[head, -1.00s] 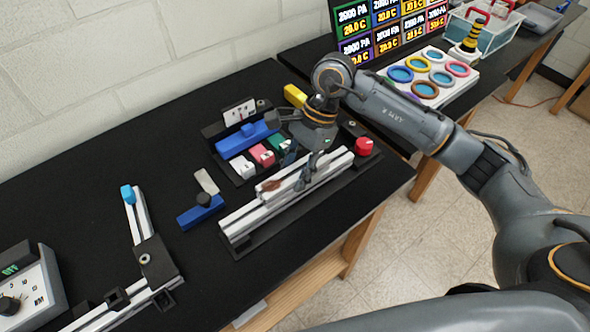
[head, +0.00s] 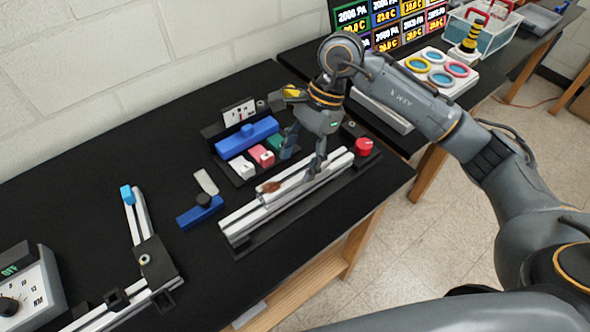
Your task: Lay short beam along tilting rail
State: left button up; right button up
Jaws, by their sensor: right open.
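The tilting rail (head: 240,223) is a long silver extrusion on a dark base, running diagonally near the table's front edge, with a red knob (head: 364,146) at its far right end. A short silver beam (head: 289,187) with a brown patch near its left end appears to lie along the top of the rail. My right gripper (head: 303,155) is open above the right half of the rail, its fingers spread. One finger hangs over the rail and the other is by the coloured blocks. The fingers hide part of the rail and beam's right end. My left gripper is out of view.
Behind the rail is a tray with a blue bar (head: 247,139) and white, red and green blocks (head: 262,156). A blue clamp piece (head: 201,209) lies left of the rail. An extrusion frame (head: 143,226) and a dial box (head: 28,290) stand further left.

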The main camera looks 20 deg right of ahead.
jog(key=b+v, duration=0.2)
jog(key=v, duration=0.6)
jog(key=shift+d+r, duration=0.15)
jog(key=shift+r, duration=0.2)
